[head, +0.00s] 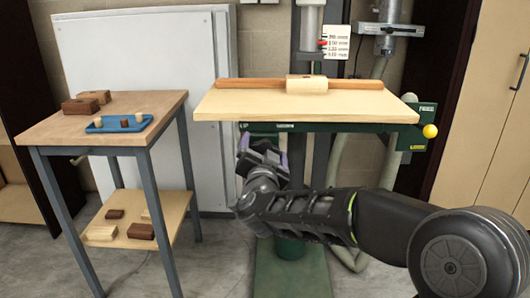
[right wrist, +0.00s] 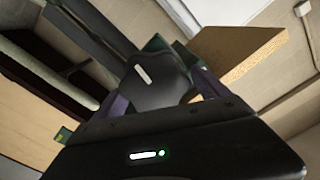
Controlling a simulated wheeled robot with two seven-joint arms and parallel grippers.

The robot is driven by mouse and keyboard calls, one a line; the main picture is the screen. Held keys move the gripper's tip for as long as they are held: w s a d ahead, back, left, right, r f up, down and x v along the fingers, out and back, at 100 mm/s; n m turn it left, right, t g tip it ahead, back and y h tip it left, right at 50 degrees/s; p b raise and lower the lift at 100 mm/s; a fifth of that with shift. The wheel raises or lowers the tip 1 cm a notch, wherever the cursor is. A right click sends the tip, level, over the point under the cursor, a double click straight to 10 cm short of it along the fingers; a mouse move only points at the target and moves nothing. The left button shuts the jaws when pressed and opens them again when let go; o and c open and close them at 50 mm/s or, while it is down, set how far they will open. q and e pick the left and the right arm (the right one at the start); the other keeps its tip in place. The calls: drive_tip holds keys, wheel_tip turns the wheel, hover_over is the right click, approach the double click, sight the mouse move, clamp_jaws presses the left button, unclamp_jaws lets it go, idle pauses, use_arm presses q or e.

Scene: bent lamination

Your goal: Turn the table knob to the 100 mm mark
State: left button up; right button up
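The machine table (head: 300,106) is a pale wooden top with a green underside. A yellow ball knob (head: 430,131) sits at its right end. A small scale card (head: 336,42) on the column has several marks and a red pointer close to the 100 line. My right gripper (head: 262,152) is below the table's front edge, left of the column, well away from the yellow ball. In the right wrist view its purple fingers (right wrist: 162,92) stand apart, with a dark part bearing a white bar (right wrist: 141,75) between them. I cannot tell whether they grip it. My left gripper is not in view.
A wooden block (head: 306,84) and a long strip (head: 250,84) lie on the table top. A side table (head: 60,130) at left holds dark blocks and a blue tray (head: 103,129). A green base (head: 291,275) stands below the machine table.

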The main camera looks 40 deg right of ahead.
drive_tip(key=shift+o, duration=1.4)
drive_tip(key=shift+w+a, duration=0.1)
drive_tip(key=shift+a, duration=0.05)
drive_tip(key=shift+o, duration=0.4)
drive_tip(key=shift+f, duration=0.1)
drive_tip(key=p+v, duration=0.1)
drive_tip(key=v, duration=0.7)
